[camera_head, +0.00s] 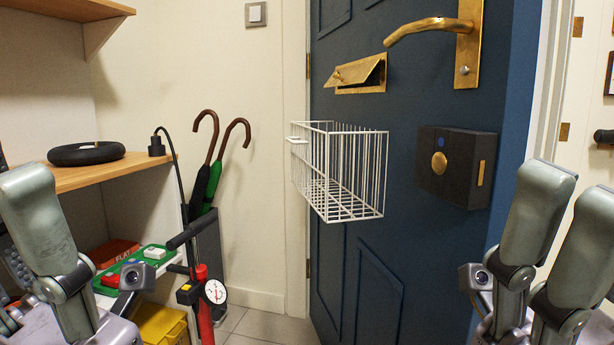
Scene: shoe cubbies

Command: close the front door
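The front door (420,105) is dark blue and stands ajar, its hinges on the left and its free edge (520,110) toward the right, near a white frame (548,85). It carries a brass lever handle (428,27), a brass letter flap (360,76) tilted outward, a white wire basket (345,175) and a black lock box (455,165). My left gripper (85,250) is low at the left, well away from the door, fingers apart and empty. My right gripper (515,245) is low at the right, in front of the door's free edge, fingers apart and empty; its lower parts are cut off.
A wooden shelf (120,170) at left holds a black round object (86,153). Umbrellas (212,165) stand in a dark holder. A red pump with a gauge (204,295) stands in front, beside a green tray (135,268) and a yellow box (160,323). Tiled floor shows between pump and door.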

